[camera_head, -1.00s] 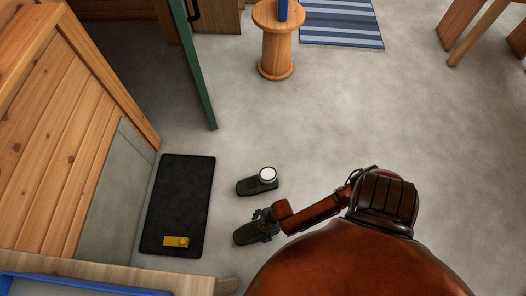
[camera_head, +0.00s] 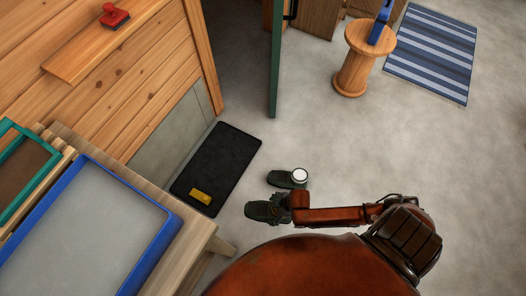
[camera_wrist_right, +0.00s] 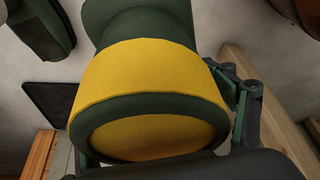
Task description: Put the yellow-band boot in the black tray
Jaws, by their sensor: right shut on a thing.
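The yellow-band boot (camera_head: 260,212) is dark green and lies to the right of the tray's near end in the head view, its toe toward the tray. In the right wrist view its yellow band (camera_wrist_right: 150,80) fills the middle. My right gripper (camera_head: 281,207) is shut on its shaft end; the grip hides the band in the head view. I cannot tell whether the boot touches the floor. The black tray (camera_head: 228,155) is flat on the floor with a yellow plate (camera_head: 201,196) on its near end. It also shows in the wrist view (camera_wrist_right: 50,105). My left gripper is not in view.
A wooden table with a blue-rimmed tray (camera_head: 172,228) is near left.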

